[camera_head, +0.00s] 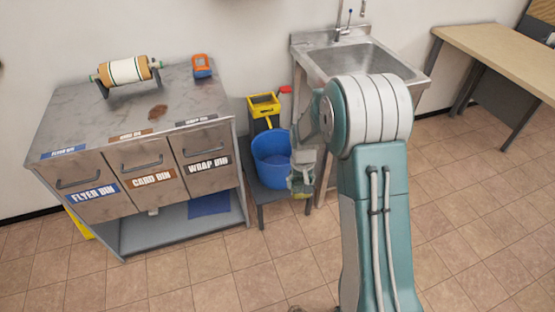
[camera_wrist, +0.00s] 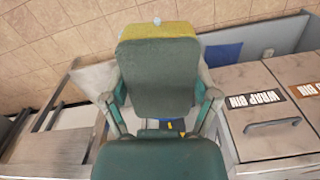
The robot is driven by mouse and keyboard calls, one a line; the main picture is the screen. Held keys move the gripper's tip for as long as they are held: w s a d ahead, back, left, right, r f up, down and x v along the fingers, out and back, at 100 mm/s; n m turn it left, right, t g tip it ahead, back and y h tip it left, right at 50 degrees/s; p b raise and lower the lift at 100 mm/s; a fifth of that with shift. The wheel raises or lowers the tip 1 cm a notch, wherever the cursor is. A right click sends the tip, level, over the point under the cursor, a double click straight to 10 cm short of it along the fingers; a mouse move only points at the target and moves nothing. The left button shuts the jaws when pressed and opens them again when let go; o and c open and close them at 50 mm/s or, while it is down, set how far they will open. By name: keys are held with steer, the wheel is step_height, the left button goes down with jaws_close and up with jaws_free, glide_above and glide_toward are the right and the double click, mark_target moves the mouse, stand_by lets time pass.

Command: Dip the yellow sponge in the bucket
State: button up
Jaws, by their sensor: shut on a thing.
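The blue bucket (camera_head: 270,165) stands on a low dark stand between the bin cabinet and the sink. My gripper (camera_head: 302,184) is just right of the bucket in the head view, overlapping its right edge; I cannot tell the gap between them. In the wrist view, my gripper (camera_wrist: 158,45) is shut on the yellow sponge (camera_wrist: 158,30), which shows as a yellow block beyond the fingers. In the head view the sponge is mostly hidden by the gripper and too small to make out clearly.
The cabinet (camera_head: 130,215) with labelled bins is left of the bucket. The sink (camera_head: 355,62) is behind my arm. A yellow-and-black container (camera_head: 264,105) stands behind the bucket. A wooden table (camera_head: 500,52) is at the right. The tiled floor in front is clear.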

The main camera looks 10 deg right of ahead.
stand_by(0.3)
step_height(320, 180, down, 24)
stand_by(2.8)
steer(key=shift+r, duration=0.15)
stand_by(1.7)
steer(key=shift+r, duration=1.95)
step_height(320, 180, up, 20)
steer(key=shift+f, duration=0.1)
